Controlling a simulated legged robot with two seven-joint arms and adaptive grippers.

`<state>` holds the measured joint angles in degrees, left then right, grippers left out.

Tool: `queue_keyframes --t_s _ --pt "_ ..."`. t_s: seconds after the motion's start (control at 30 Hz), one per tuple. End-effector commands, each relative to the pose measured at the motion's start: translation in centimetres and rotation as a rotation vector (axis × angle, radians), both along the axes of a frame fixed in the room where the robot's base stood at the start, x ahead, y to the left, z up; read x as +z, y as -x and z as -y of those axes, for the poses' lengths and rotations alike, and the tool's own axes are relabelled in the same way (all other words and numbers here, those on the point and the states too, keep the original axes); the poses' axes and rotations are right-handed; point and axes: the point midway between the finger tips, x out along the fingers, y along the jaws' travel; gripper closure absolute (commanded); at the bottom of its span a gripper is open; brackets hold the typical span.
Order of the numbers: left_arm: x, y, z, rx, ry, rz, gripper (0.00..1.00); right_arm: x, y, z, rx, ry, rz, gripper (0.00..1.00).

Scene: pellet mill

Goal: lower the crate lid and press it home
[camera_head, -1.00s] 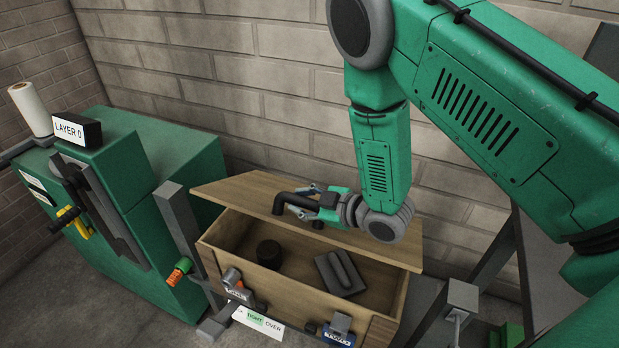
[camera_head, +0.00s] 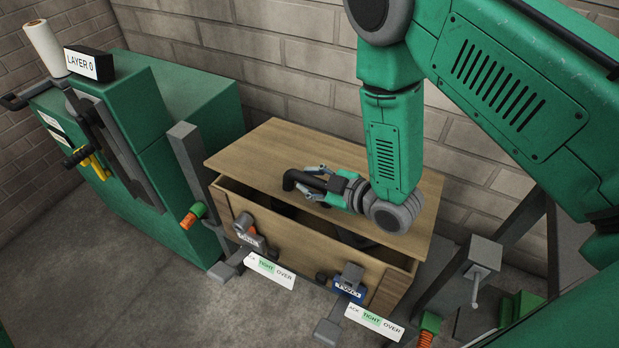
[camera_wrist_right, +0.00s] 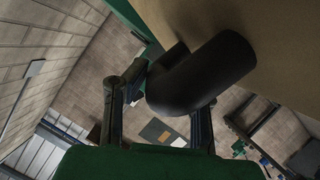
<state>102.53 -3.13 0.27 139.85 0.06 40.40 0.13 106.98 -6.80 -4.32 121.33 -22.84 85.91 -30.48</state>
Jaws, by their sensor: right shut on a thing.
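The wooden crate (camera_head: 309,241) stands against the brick wall. Its wooden lid (camera_head: 268,150) is tilted over it, with a dark gap along the front; the contents are mostly hidden. My right gripper (camera_head: 312,186) is over the lid, shut on its black bent handle (camera_head: 290,180). In the right wrist view the handle (camera_wrist_right: 205,75) fills the space before the fingers, and the lid (camera_wrist_right: 275,35) lies behind it. My left gripper is not in view.
A green machine (camera_head: 190,90) with a "LAYER 0" box (camera_head: 90,63) stands left. Grey and blue front latches (camera_head: 248,235) (camera_head: 349,282) carry "TIGHT/OVER" gauge labels (camera_head: 270,271). A grey post (camera_head: 190,165) rises by the crate's left end. Open floor (camera_head: 110,285) lies front left.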

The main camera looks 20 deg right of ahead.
Motion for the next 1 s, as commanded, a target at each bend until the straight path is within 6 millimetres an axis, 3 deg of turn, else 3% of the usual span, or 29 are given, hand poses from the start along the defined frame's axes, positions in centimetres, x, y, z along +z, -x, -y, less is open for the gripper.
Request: queue_keyframes --t_s 0.07,0.1,0.13,0.57,1.0 --pt "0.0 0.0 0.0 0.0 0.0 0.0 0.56 0.1 0.0 -0.1 0.002 -0.003 0.002 1.0" --pt "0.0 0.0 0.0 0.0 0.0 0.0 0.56 0.1 0.0 -0.1 0.002 -0.003 0.002 0.67" --pt "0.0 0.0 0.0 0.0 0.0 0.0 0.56 0.1 0.0 -0.1 0.002 -0.003 0.002 0.57" --pt "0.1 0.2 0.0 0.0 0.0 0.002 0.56 0.3 0.6 0.3 0.002 -0.001 0.002 0.57" --pt "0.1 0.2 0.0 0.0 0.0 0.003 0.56 3.1 7.8 4.0 0.0 -0.003 -0.002 0.57"
